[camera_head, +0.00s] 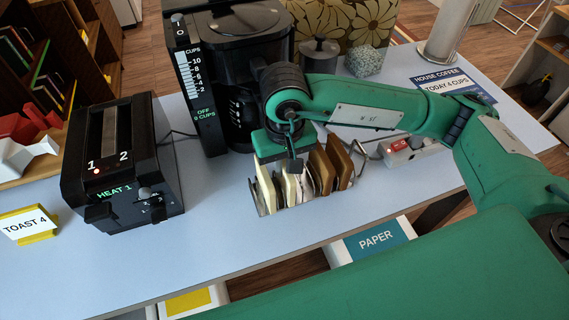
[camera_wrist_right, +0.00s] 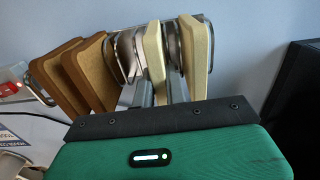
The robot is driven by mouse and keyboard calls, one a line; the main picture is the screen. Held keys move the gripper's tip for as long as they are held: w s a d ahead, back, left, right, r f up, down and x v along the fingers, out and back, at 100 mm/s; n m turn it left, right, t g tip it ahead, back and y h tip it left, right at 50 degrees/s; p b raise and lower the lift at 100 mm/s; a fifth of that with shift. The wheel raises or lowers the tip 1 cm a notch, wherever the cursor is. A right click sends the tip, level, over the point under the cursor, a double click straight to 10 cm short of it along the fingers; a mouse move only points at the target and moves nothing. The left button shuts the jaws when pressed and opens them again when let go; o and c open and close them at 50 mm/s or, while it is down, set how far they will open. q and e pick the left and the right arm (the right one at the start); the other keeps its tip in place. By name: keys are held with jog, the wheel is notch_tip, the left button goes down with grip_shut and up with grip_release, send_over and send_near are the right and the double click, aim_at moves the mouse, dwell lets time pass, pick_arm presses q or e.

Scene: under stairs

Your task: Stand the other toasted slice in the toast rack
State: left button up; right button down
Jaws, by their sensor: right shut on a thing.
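The toast rack (camera_head: 258,203) stands on the pale table below my right gripper (camera_head: 293,163). My right gripper is shut on a pale cream slice (camera_wrist_right: 155,62), which stands upright among the rack's wires. Another pale slice (camera_head: 266,184) stands at the rack's left end. Two browner slices (camera_head: 320,170) (camera_head: 340,160) stand at its right end, leaning slightly; they show at the left in the wrist view (camera_wrist_right: 88,72). The gripper hides part of the rack and the held slice's top. The black toaster (camera_head: 120,160) is at the left. My left gripper is not in view.
A black coffee maker (camera_head: 235,80) stands close behind the rack. A power strip (camera_head: 405,150) with a red switch lies to the right. A "TOAST 4" card (camera_head: 28,226) is at the far left. The table between toaster and rack is clear.

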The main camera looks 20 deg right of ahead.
jog(key=c, duration=1.3)
grip_release()
jog(key=shift+c, duration=0.2)
pick_arm(q)
jog(key=shift+s, duration=0.15)
pick_arm(e)
jog(key=o, duration=0.5)
jog(key=shift+c, duration=0.2)
pick_arm(q)
jog(key=shift+s, duration=0.15)
